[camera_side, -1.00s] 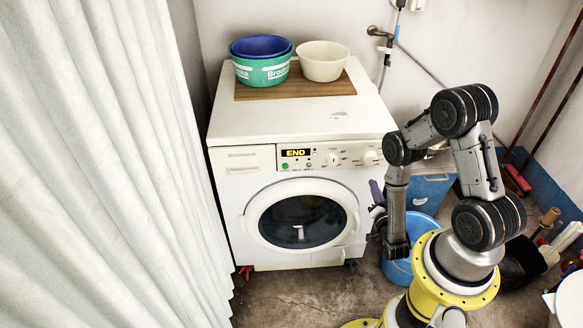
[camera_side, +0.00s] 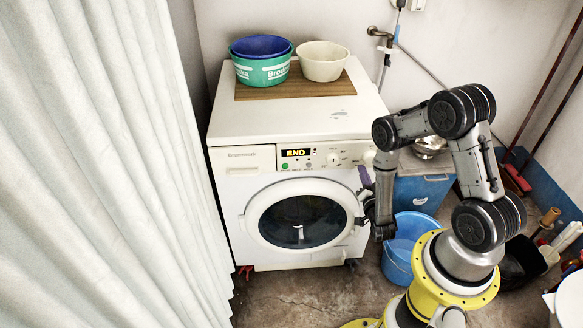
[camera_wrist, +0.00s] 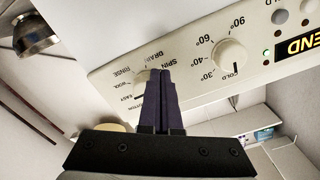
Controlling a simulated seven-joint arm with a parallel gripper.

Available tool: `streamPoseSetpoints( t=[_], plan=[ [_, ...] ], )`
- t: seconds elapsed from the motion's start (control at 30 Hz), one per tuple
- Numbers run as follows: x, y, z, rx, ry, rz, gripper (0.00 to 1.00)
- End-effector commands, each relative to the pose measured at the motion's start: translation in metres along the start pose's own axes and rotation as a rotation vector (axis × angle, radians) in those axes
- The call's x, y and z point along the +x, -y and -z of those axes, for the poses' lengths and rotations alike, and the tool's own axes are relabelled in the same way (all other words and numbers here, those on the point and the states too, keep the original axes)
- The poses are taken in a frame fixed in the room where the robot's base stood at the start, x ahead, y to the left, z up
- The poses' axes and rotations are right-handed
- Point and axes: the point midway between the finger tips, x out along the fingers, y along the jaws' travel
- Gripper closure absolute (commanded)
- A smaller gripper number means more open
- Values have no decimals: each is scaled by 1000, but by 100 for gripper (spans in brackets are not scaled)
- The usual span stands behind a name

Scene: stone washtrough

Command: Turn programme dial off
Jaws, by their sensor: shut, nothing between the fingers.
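The programme dial (camera_wrist: 142,76) is a pale round knob on the washing machine's control panel. It shows upside down in the wrist view, ringed by words such as RINSE, DRAIN and SPIN. In the side view my gripper (camera_side: 364,176) is at the panel's right end, fingers pointing up. The washing machine (camera_side: 250,205) has its door shut.
The temperature dial (camera_wrist: 230,52) sits beside the programme dial. The display (camera_side: 296,153) reads END. Tubs (camera_side: 262,70) and a cream bowl (camera_side: 323,65) stand on a board on top. A blue bucket (camera_side: 400,262) stands on the floor below my arm. A curtain (camera_side: 100,170) hangs at left.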

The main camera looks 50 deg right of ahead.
Motion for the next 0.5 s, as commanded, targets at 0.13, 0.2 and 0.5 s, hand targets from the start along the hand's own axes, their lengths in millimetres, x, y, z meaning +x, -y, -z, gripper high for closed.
streamPoseSetpoints(
  t=[0.13,0.2,0.5],
  plan=[
    [9,0,0,0,-1,1,100],
    [10,0,0,0,0,1,100],
    [11,0,0,0,0,1,100]
  ],
)
